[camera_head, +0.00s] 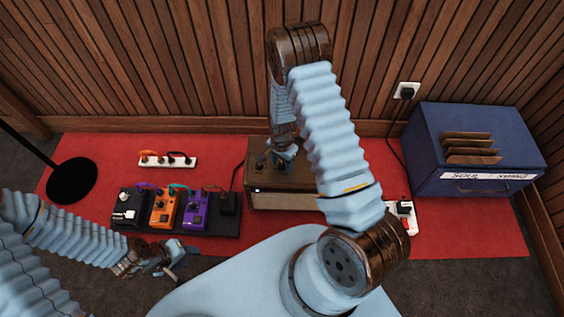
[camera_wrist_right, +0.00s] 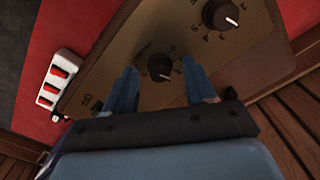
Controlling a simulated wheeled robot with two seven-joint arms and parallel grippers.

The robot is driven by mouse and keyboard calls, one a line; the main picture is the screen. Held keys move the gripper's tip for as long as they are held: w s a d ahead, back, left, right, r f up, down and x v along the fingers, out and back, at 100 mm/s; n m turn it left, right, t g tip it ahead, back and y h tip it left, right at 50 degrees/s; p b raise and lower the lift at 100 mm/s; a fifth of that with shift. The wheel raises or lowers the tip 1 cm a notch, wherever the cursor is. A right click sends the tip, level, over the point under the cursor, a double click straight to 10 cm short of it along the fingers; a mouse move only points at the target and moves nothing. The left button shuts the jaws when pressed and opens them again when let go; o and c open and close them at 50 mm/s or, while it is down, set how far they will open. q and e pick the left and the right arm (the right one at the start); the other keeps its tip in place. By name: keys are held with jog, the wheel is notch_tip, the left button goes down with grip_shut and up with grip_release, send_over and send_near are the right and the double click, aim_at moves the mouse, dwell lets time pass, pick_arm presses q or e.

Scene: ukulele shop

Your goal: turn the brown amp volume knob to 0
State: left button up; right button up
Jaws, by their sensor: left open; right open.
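The brown amp (camera_head: 285,198) stands on the red mat against the wood wall, largely behind my right arm. Its top panel (camera_wrist_right: 190,35) fills much of the right wrist view. One dark knob (camera_wrist_right: 157,65) sits between the fingers of my right gripper (camera_wrist_right: 160,74), with a gap on both sides. Its white mark points to the lower right; the numbers around it are partly hidden. A second dark knob (camera_wrist_right: 219,15) with numbers lies further up. My right gripper (camera_head: 283,158) is open over the amp top. My left gripper (camera_head: 168,258) is open and empty at the mat's front edge.
A pedalboard (camera_head: 140,222) with orange, purple and other pedals lies left of the amp. A power strip (camera_head: 168,160) is behind it. Another power strip (camera_head: 407,218) is right of the amp. A black stand base (camera_head: 72,181) is far left.

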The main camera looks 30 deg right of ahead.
jog(key=shift+f, duration=0.1)
grip_shut()
dwell(0.3)
pick_arm(q)
jog(key=shift+f, duration=0.2)
pick_arm(e)
jog(key=shift+n, duration=0.4)
jog(key=n+b, duration=0.1)
jog(key=n, duration=0.1)
jog(key=shift+f+n+b, duration=0.1)
jog(key=shift+n+b, duration=0.2)
jog(key=shift+b, duration=0.05)
jog(key=n+b, duration=0.1)
jog(key=n, duration=0.3)
jog(key=shift+n+b, duration=0.3)
jog(key=shift+b, duration=0.1)
jog(key=n+b, duration=0.1)
jog(key=n, duration=0.3)
pick_arm(q)
jog(key=shift+w+a+f+b, duration=0.1)
jog(key=shift+a+f+b, duration=0.2)
jog(key=shift+f, duration=0.6)
jog(key=shift+w+a+f+b, duration=0.15)
jog(key=shift+a+f, duration=0.15)
jog(key=shift+f, duration=0.55)
jog(key=shift+w+a+f+b, duration=0.1)
jog(key=shift+a+f+b, duration=0.2)
jog(key=shift+f, duration=0.6)
pick_arm(e)
jog(key=shift+n, duration=1.9)
